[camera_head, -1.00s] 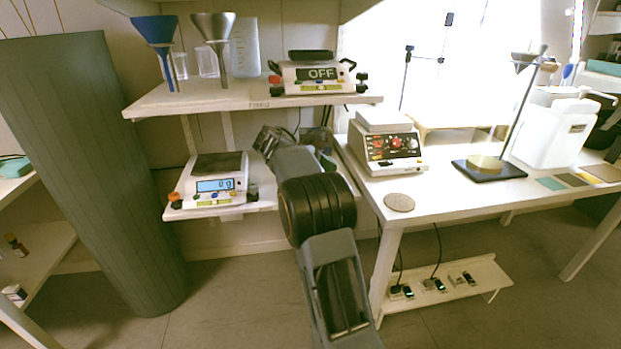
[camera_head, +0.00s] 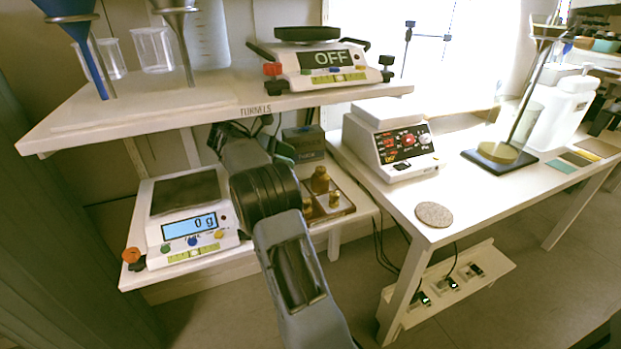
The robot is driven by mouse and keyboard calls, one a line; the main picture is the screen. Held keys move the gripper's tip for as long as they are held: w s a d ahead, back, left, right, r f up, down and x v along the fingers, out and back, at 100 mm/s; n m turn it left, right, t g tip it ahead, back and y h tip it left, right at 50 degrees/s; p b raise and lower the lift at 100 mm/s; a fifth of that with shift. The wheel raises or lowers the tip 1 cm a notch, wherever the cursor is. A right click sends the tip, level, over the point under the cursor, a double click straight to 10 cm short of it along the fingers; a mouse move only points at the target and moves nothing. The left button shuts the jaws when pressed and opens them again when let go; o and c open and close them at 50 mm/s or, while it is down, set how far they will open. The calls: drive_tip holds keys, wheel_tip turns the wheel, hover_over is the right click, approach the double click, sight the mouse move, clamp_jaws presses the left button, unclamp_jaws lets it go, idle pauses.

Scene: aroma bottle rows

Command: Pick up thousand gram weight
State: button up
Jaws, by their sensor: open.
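Brass weights stand in a wooden tray (camera_head: 347,207) on the lower shelf, just right of my arm. The largest weight (camera_head: 320,181), at the back of the tray, is likely the thousand gram one; no marking is readable. Smaller brass weights (camera_head: 334,199) stand in front of it, partly hidden by my arm. My gripper (camera_head: 220,134) is beyond my arm's dark joint, under the upper shelf, left of and behind the weights. It is open and holds nothing that I can see; its fingertips are small and partly hidden.
A balance (camera_head: 188,222) reading 0 g stands left of my arm. The upper shelf (camera_head: 150,118), with funnels, beakers and a balance marked OFF (camera_head: 320,65), hangs over the lower one. A hotplate device (camera_head: 392,143) and a round disc (camera_head: 434,214) are on the right table.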

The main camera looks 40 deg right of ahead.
sight(326, 177)
drive_tip(key=b+x, duration=0.3)
drive_tip(key=x, duration=0.4)
drive_tip(key=shift+a+f, duration=0.1)
drive_tip(key=b+x, duration=0.3)
drive_tip(key=x, duration=0.2)
drive_tip(key=shift+s+b, duration=0.25)
drive_tip(key=shift+b, duration=0.15)
drive_tip(key=c, duration=0.6)
clamp_jaws()
